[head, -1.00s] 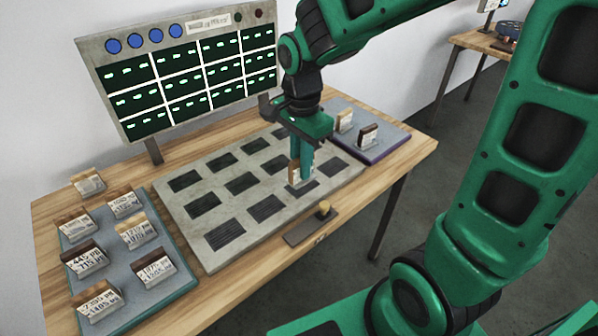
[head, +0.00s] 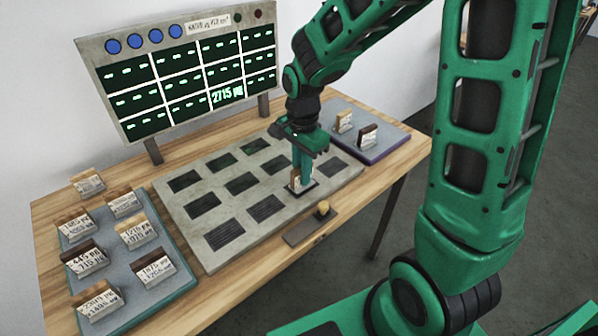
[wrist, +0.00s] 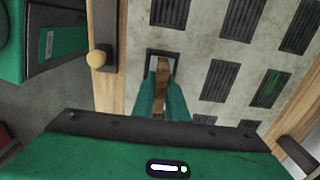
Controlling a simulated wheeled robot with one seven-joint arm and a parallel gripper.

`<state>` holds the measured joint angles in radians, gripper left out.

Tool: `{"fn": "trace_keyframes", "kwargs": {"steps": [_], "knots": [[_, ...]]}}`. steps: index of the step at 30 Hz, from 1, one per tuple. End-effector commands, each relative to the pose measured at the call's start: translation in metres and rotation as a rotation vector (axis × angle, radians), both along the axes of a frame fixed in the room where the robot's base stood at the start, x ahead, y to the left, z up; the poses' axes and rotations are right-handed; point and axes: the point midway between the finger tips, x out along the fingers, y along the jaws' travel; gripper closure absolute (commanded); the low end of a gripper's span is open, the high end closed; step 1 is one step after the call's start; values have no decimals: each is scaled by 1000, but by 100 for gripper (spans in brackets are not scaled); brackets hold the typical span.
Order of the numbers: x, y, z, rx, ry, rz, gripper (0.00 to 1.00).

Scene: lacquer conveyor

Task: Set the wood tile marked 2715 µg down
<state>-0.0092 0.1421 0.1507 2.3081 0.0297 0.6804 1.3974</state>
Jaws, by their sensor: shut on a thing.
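The wood tile (head: 295,180) has a pale labelled face and a brown wooden top. It stands upright at a dark slot in the front row of the grey slotted plate (head: 213,253). My gripper (head: 302,177) points down and is shut on it. In the wrist view the tile's brown top (wrist: 162,76) shows between the green fingers (wrist: 161,97), over the framed slot. The fingers cover part of the tile, and its marking is too small to read. The display board (head: 203,70) shows 2715 µg in its bottom row, third cell from the left.
Several labelled tiles stand on the left blue-grey tray (head: 150,305), and one (head: 88,182) stands behind it. Two tiles stand on the right tray (head: 387,133). A knob (head: 323,208) sits at the front edge. Several plate slots are empty.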

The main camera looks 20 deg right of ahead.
Motion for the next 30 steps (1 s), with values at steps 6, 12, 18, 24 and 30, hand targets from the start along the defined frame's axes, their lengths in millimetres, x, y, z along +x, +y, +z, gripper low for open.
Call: {"fn": "trace_keyframes", "kwargs": {"steps": [6, 12, 18, 24, 30], "knots": [[0, 0, -2, 0, 1, 0, 78], [0, 0, -2, 0, 1, 0, 69], [0, 0, 1, 0, -1, 0, 69], [1, 0, 26, 0, -5, 0, 69], [2, 1, 67, 0, -6, 0, 69]]}}
